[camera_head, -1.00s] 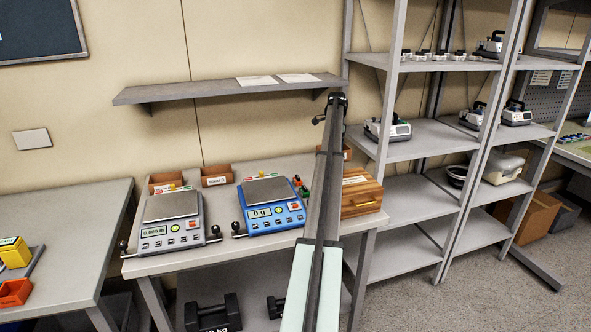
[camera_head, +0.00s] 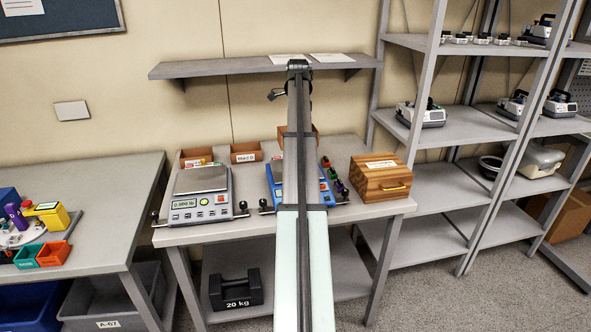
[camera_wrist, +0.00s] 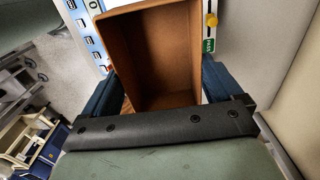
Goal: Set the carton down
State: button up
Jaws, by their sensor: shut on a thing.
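A brown open-topped carton (camera_wrist: 160,50) fills the middle of the wrist view, its empty inside showing. My gripper (camera_wrist: 160,72) is shut on it, with a blue finger along each side. In the head view a small part of the carton (camera_head: 314,134) shows beside my arm, above the back of the blue scale (camera_head: 274,187). My arm hides most of that scale and my gripper. I cannot tell how far the carton is above what lies beneath it.
Two similar cartons stand behind the grey scale (camera_head: 202,200), one left (camera_head: 196,154) and one right (camera_head: 244,152). A wooden box (camera_head: 381,178) stands right on the table (camera_head: 240,229). A wall shelf (camera_head: 220,67) hangs above.

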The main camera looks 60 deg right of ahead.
jog(key=shift+a, duration=0.45)
jog(key=shift+a+f, duration=0.1)
jog(key=shift+f, duration=0.15)
jog(key=shift+w+f, duration=0.1)
jog(key=shift+f, duration=4.55)
jog(key=shift+f, duration=0.1)
jog(key=o, duration=0.7)
jog(key=shift+o, duration=0.2)
notch_tip(320, 180, up, 12)
jog(key=shift+r, duration=0.1)
